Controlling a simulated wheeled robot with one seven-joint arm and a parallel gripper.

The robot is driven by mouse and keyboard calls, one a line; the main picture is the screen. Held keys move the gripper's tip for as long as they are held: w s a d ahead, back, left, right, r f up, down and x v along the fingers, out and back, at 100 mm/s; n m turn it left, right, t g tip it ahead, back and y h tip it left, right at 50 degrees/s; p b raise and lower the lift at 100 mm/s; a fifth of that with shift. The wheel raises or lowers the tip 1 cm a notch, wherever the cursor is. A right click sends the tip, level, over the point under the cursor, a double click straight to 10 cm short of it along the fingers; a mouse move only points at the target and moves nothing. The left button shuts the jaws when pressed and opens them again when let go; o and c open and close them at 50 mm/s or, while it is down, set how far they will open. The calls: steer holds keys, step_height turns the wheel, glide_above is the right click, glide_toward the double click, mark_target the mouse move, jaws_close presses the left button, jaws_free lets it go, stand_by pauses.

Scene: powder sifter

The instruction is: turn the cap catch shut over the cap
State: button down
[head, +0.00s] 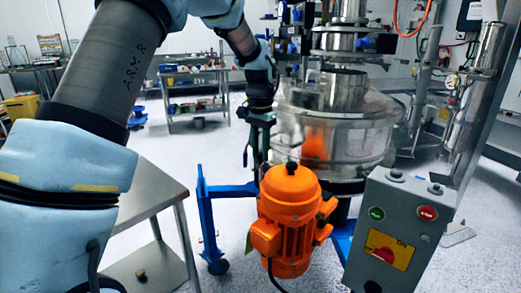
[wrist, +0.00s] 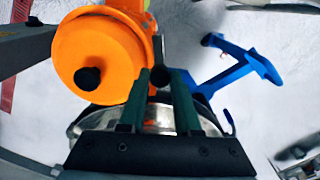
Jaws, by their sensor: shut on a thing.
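My gripper (head: 258,150) points down beside the left edge of the steel sifter drum (head: 345,128), behind the orange motor. In the wrist view its two green fingers (wrist: 164,84) converge on a small dark knob-like part (wrist: 160,75), which looks like the cap catch. The fingers are shut on it and hide most of it. In the head view this part is too small and covered to make out. I cannot tell the cap apart under the fingers, nor how far the catch is turned.
The orange motor (head: 287,220) with a black top knob (head: 291,168) stands close by; it also fills the upper left of the wrist view (wrist: 100,50). A blue wheeled frame (head: 207,215) is at left. A grey control box (head: 400,235) stands at right, a steel table (head: 150,190) at left.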

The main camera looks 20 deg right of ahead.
mark_target(260, 154)
steer(key=n+p, duration=0.1)
steer(key=n, duration=0.5)
steer(key=shift+r, duration=0.1)
steer(key=n+p, duration=0.1)
steer(key=n, duration=0.5)
steer(key=shift+p, duration=0.3)
steer(key=shift+n, duration=0.4)
steer(key=c, duration=0.6)
jaws_free()
step_height(260, 154, up, 11)
steer(key=b, duration=0.2)
steer(key=shift+f, duration=0.2)
